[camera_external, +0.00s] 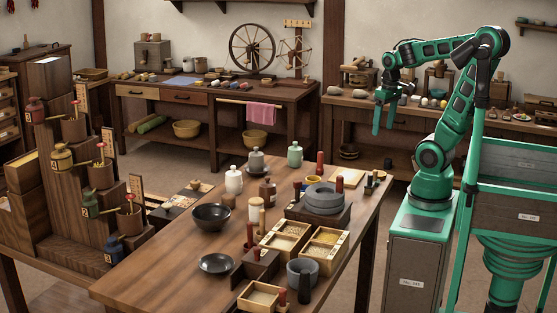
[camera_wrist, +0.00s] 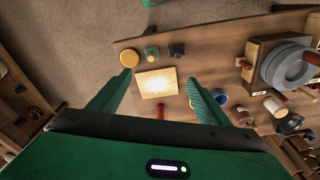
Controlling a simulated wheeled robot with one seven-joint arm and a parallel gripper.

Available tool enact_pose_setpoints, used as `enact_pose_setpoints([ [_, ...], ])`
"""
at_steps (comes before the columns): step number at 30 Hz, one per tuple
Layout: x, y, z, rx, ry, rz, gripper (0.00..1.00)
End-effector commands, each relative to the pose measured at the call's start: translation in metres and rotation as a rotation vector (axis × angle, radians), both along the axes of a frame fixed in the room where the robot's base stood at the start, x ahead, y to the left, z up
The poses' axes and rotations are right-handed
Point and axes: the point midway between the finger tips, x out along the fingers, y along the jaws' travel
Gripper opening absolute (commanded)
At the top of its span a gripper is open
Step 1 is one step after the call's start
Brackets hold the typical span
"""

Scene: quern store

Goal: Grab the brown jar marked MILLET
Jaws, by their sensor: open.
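A small dark brown jar (camera_external: 267,191) stands on the wooden table (camera_external: 150,270) in the external view, among other lidded jars; any lettering on it is too small to read. In the wrist view a dark round thing (camera_wrist: 290,124) at the lower right may be this jar, but I cannot tell. My gripper (camera_external: 383,118) is open and empty, raised at the table's far right side, well to the right of the brown jar. In the wrist view my gripper (camera_wrist: 160,92) has its fingers apart above a pale yellow board (camera_wrist: 157,83).
Near the brown jar stand a white jar (camera_external: 234,181), a grey jar (camera_external: 256,162), a green jar (camera_external: 294,154) and a cork-topped pale jar (camera_external: 256,213). A stone quern (camera_external: 324,199) and grain boxes (camera_external: 324,246) crowd the right side. The table's front left is clear.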

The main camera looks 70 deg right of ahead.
Motion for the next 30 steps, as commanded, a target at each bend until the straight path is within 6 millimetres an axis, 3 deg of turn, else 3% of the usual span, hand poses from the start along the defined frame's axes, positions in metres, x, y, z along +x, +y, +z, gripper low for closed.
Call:
enact_pose_setpoints([
  [8, 0.083, 0.028, -0.019, -0.028, -0.166, 0.290, 0.71],
  [11, 0.128, 0.054, -0.027, -0.025, -0.275, 0.442, 0.71],
  [15, 0.189, 0.108, -0.032, 0.006, -0.472, 0.649, 0.71],
  [18, 0.225, 0.151, -0.029, 0.043, -0.627, 0.760, 0.71],
  [24, 0.275, 0.225, -0.007, 0.125, -0.938, 0.865, 0.71],
  [27, 0.292, 0.251, 0.010, 0.163, -1.083, 0.859, 0.71],
  [30, 0.291, 0.251, -0.020, 0.164, -1.083, 0.855, 0.71],
])
